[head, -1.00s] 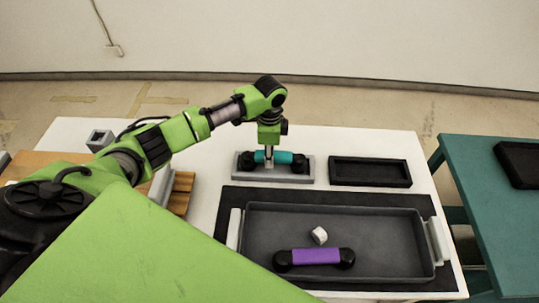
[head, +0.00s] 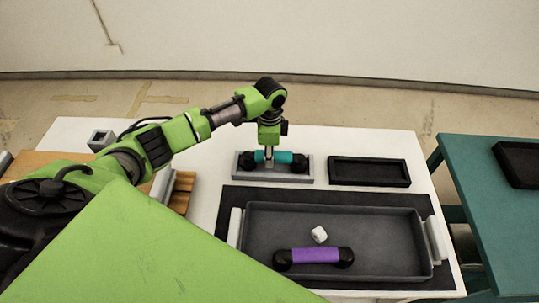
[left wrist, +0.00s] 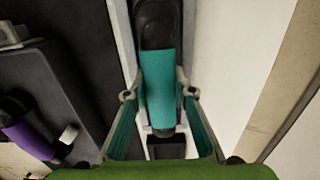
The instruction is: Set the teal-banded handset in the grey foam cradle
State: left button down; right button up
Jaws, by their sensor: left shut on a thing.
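The teal-banded handset (head: 286,157) has black ends and lies level, lengthwise along the grey foam cradle (head: 272,179) at the back of the white table. My left gripper (head: 267,158) points straight down and is shut on the teal band. In the left wrist view the handset (left wrist: 160,85) runs between the two fingers of my left gripper (left wrist: 159,95), with pale cradle edges beside it. Whether its underside touches the cradle floor is hidden. My right gripper is not in view.
An empty black cradle (head: 370,184) stands right of the grey one. In front, a dark grey tray (head: 385,215) on a black mat (head: 228,199) holds a purple-banded handset (head: 316,256) and a small white block (head: 319,235). A teal table (head: 490,215) is at right.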

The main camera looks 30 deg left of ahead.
pick_arm(q)
jog(key=shift+r+p, duration=0.1)
jog(key=shift+p, duration=0.25)
dwell(0.4)
jog(key=shift+f+b, duration=0.35)
jog(key=shift+f, duration=0.3)
jog(key=c, duration=2)
grip_release()
jog(key=shift+r, duration=0.1)
notch_tip(320, 180, up, 8)
jog(key=p, duration=0.8)
jog(key=shift+r+p, duration=0.2)
jog(key=shift+p, duration=0.2)
jog(key=shift+r+p, duration=0.3)
jog(key=shift+r, duration=0.95)
